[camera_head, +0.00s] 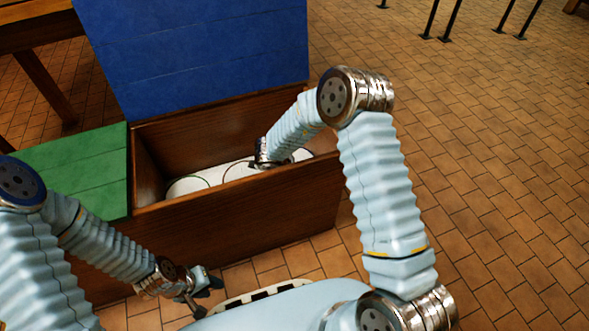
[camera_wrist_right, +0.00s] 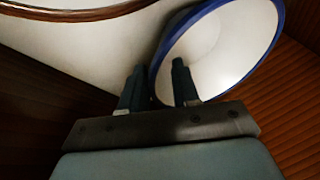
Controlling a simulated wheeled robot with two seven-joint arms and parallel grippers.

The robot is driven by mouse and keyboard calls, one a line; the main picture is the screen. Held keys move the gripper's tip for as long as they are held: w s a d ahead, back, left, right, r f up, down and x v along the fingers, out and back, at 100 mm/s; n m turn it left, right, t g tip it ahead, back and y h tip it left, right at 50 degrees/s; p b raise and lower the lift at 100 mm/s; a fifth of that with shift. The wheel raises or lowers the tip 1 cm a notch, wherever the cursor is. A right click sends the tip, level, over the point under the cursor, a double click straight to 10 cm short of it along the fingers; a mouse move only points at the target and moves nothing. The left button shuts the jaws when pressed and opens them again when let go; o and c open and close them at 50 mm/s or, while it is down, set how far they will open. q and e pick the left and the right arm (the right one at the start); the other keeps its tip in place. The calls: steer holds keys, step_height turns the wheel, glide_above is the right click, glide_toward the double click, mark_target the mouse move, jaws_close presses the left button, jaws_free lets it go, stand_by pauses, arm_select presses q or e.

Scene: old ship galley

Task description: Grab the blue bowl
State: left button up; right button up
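The blue bowl, with a blue rim and pale inside (camera_wrist_right: 222,45), stands tilted in the right wrist view. My right gripper (camera_wrist_right: 159,85) is open at the bowl's near left edge. One finger is over the inside of the bowl and the other is outside, with the rim between them; I cannot tell whether they touch it. In the head view my right arm reaches down into the wooden chest (camera_head: 250,211), and I cannot make out the bowl there. My left gripper (camera_head: 209,296) is low in front of the chest, its fingers apart and empty.
White rounded pieces (camera_head: 187,187) lie inside the chest. Its blue lid (camera_head: 200,50) stands raised at the back, and a green panel (camera_head: 85,165) covers the left part. Chest walls close in around my right gripper. Tiled floor (camera_head: 490,180) is open to the right.

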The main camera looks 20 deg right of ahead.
jaws_close()
steer(key=shift+s, duration=0.1)
stand_by(1.0)
